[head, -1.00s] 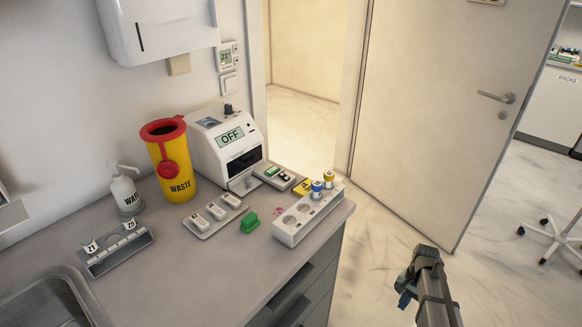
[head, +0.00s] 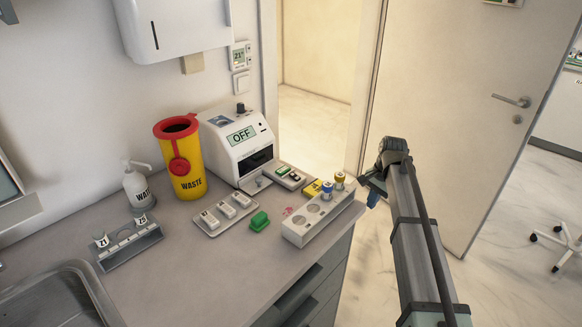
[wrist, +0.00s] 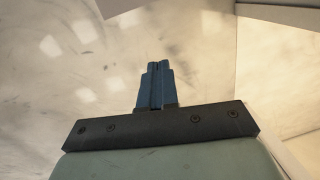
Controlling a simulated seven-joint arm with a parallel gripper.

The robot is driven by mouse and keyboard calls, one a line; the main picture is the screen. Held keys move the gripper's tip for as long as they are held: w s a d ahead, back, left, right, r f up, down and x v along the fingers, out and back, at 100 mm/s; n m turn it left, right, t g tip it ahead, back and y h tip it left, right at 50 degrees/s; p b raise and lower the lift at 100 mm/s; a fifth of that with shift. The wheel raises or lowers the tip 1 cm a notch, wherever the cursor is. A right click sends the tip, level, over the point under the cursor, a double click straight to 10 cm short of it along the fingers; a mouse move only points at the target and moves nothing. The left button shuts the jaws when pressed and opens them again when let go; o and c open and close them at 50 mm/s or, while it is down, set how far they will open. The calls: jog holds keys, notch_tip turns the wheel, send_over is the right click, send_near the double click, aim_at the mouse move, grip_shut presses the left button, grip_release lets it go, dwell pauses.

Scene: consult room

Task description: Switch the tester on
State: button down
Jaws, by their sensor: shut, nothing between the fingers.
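The tester (head: 227,153) is a white box at the back of the counter by the wall. Its screen (head: 241,136) reads OFF. A dark knob (head: 240,108) stands on its top, and a dark opening is in its front. My gripper (head: 372,198) is to the right of the counter, above the floor, apart from the tester. In the wrist view its blue fingers (wrist: 155,86) are together with nothing between them. The tester does not show in the wrist view.
The yellow waste bin (head: 181,150) stands left of the tester. Before the tester are a tray of white pieces (head: 214,231), a green block (head: 259,221) and a white rack (head: 300,236) with blue- and yellow-capped tubes. A pump bottle (head: 138,190) stands at left.

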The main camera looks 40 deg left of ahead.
jog(key=s+a+r, duration=0.5)
jog(key=a+r, duration=0.7)
jog(key=r, duration=0.3)
notch_tip(320, 180, up, 10)
jog(key=f+n+y, duration=0.1)
send_over(290, 174)
jog(key=d, duration=0.3)
jog(key=shift+d+r+t, duration=0.1)
jog(key=shift+r+t, duration=0.15)
jog(key=shift+t, duration=0.05)
jog(key=shift+f, duration=0.15)
jog(key=f, duration=0.4)
jog(key=a+f, duration=0.1)
jog(key=f, duration=0.3)
jog(key=a+f, duration=0.1)
jog(key=f, duration=0.3)
jog(key=shift+a, duration=0.15)
jog(key=shift+a+f, duration=0.2)
jog(key=shift+f, duration=0.6)
